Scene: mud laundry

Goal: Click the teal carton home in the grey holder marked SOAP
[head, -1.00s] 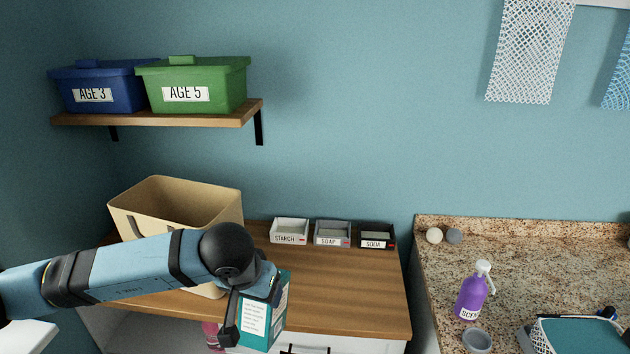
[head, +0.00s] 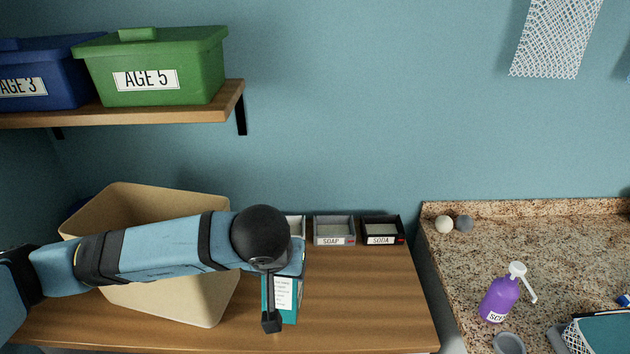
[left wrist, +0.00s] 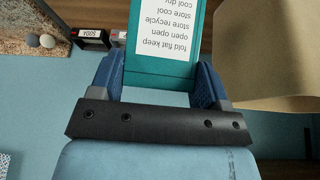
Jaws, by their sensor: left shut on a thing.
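The teal carton (head: 290,305) with a white printed label is held upright in my left gripper (head: 283,270), over the wooden counter. In the left wrist view the carton (left wrist: 160,80) sits between the two blue fingers, which are shut on it. The grey holder marked SOAP (head: 333,239) stands at the back of the counter, open at the top and empty, to the right of and behind the carton. My arm partly hides the holder left of it. My right gripper is not in view.
A black SODA holder (head: 381,239) stands right of the grey one. A large beige bin (head: 180,290) is on the left, below my arm. A shelf (head: 190,105) with lidded boxes hangs above. The counter (head: 370,300) in front of the holders is clear.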

